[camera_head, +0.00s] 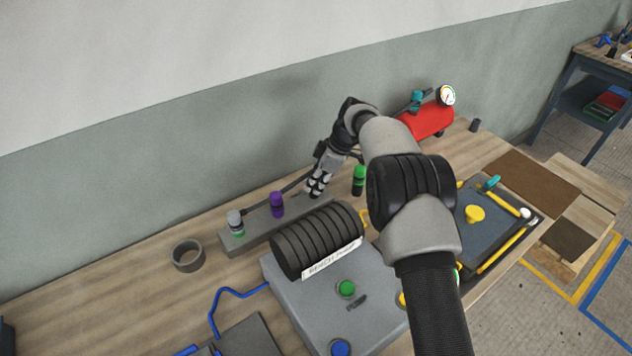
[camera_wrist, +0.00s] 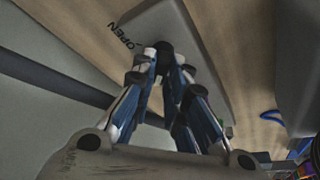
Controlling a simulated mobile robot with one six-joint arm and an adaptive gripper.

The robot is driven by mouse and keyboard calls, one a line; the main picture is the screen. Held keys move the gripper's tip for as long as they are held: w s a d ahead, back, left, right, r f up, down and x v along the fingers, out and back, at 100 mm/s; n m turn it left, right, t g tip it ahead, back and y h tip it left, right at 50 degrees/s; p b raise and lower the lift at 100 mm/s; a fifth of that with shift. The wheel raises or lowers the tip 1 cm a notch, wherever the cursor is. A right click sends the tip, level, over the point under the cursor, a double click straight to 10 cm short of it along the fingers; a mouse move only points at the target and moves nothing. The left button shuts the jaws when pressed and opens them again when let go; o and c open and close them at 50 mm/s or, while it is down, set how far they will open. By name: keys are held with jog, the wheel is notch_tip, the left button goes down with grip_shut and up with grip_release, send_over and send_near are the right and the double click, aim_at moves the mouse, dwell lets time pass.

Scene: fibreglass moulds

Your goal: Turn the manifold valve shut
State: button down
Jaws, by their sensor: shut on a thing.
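The manifold is a long grey block (camera_head: 262,229) on the wooden bench near the wall. A grey fitting (camera_head: 235,222) and a purple fitting (camera_head: 277,204) stand on its left part. My gripper (camera_head: 315,189) points down onto the block's right end. In the wrist view, my gripper (camera_wrist: 167,62) is shut on a small dark valve handle (camera_wrist: 165,50) on top of the grey block. The word OPEN is printed on the block beside the handle. The fingers hide most of the handle, so its angle cannot be told.
A black ribbed roll (camera_head: 305,238) on a grey box (camera_head: 330,288) lies just in front. A green-and-black bottle (camera_head: 359,180) stands right of my gripper. A red tank (camera_head: 426,121) with a gauge stands behind my arm. The bench left of the block holds a grey ring (camera_head: 187,256).

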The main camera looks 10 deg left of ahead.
jog(key=shift+s+d+f, duration=0.1)
jog(key=shift+s+f, duration=0.1)
jog(key=shift+f, duration=0.15)
jog(key=c, duration=1.6)
grip_release()
jog(key=shift+w, duration=0.1)
jog(key=shift+r, duration=0.2)
jog(key=shift+w+r, duration=0.1)
jog(key=shift+r, duration=0.1)
jog(key=v, duration=1.1)
jog(key=shift+r, duration=0.2)
